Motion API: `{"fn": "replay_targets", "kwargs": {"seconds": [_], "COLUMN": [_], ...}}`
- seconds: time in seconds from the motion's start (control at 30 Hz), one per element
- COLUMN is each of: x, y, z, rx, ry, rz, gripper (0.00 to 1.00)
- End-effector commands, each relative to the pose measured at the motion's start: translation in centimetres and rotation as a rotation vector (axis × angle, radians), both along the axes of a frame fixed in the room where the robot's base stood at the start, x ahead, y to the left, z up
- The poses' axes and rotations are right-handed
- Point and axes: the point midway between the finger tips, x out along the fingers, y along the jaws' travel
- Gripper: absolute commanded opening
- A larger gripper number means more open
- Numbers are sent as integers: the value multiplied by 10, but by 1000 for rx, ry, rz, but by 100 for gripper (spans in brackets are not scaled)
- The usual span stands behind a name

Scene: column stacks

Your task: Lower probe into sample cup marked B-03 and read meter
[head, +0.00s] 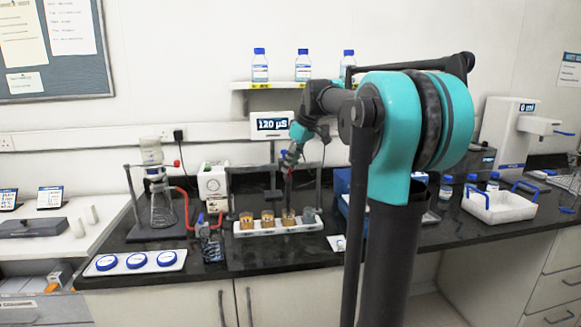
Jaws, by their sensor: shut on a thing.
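My gripper (289,157) is above the white rack (250,233) on the dark bench, shut on a thin dark probe (288,188). The probe points down, and its lower end is at the third cup from the left (289,216); I cannot tell how deep it sits. Two more amber cups (247,220) (267,217) stand to its left, and a grey cup (309,215) stands at the rack's right end. The cup labels are too small to read, so I cannot tell which is B-03. The meter (271,125) behind reads 120 µS.
A flask stand (157,195) with red tubing is left of the rack. A white tray with blue lids (135,262) lies at the front left. A white basket (497,206) is at the right. Bottles (260,66) stand on the wall shelf.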

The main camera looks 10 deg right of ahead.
Motion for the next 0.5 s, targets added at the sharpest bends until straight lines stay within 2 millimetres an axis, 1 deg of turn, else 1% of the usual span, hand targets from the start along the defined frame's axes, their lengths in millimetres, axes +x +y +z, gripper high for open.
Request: {"fn": "replay_targets", "kwargs": {"seconds": [0.1,0.23,0.33,0.5], "x": [0,0,0,0], "y": [0,0,0,0], "z": [22,43,52,56], "rx": [0,-1,-1,0], "ry": [0,-1,-1,-1], "rz": [0,0,0,0], "gripper": [0,0,0,0]}}
